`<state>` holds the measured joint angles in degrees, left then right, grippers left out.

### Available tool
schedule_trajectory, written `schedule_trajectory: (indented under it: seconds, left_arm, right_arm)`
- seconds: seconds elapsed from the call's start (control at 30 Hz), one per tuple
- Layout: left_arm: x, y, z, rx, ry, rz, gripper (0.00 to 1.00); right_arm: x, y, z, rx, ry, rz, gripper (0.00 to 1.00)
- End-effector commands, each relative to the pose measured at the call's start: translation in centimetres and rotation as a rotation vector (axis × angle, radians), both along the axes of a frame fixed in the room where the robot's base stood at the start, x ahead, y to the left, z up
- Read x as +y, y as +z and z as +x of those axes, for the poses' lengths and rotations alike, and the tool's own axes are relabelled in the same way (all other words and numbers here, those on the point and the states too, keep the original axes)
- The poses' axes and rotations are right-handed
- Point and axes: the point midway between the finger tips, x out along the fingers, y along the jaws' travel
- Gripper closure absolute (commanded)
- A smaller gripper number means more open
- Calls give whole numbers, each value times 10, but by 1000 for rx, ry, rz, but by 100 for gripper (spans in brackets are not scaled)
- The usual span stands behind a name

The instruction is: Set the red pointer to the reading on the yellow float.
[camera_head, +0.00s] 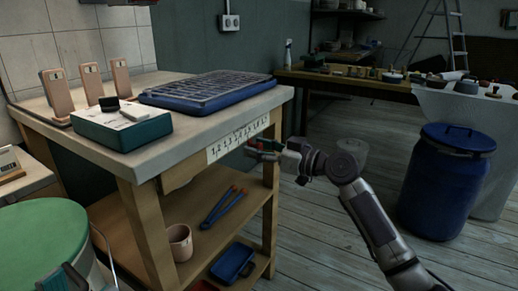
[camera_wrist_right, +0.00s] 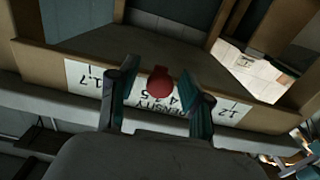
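A white number scale (camera_head: 236,138) is fixed along the front edge of the plaster-topped workbench, and its figures also show in the right wrist view (camera_wrist_right: 86,79). The red pointer (camera_wrist_right: 160,82) stands in front of the scale, near the word DENSITY. My right gripper (camera_head: 262,149) is at the right part of the scale. In the wrist view its two fingers are open, one on each side of the pointer, with gaps visible. What seems to be part of my left gripper (camera_head: 68,279) shows at the lower left edge, cut off. I cannot make out a yellow float.
The workbench (camera_head: 195,128) carries a blue tray with a grid (camera_head: 208,90), a teal box (camera_head: 122,125) and several upright pinkish pieces. A green round lid (camera_head: 42,232) is at lower left. A blue barrel (camera_head: 447,185) stands right. The floor between is mostly clear.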

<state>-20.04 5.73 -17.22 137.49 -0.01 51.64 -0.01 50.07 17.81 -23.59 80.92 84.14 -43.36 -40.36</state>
Motion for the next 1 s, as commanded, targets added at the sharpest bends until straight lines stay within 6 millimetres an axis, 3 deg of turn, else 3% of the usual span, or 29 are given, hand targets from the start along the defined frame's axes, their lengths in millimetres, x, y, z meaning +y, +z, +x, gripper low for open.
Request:
schedule_trajectory:
  seconds: [0.37, 0.8, 1.0]
  left_arm:
    - [0, 0, 0, 1, 1, 1, 42]
    - [0, 0, 0, 1, 0, 0, 42]
    - [0, 0, 0, 1, 0, 0, 42]
  right_arm:
    - [-6, 1, -4, -3, -1, 1, 49]
    - [-75, 0, -54, -1, -3, -1, 49]
    - [-94, 0, -68, -1, 0, 0, 49]
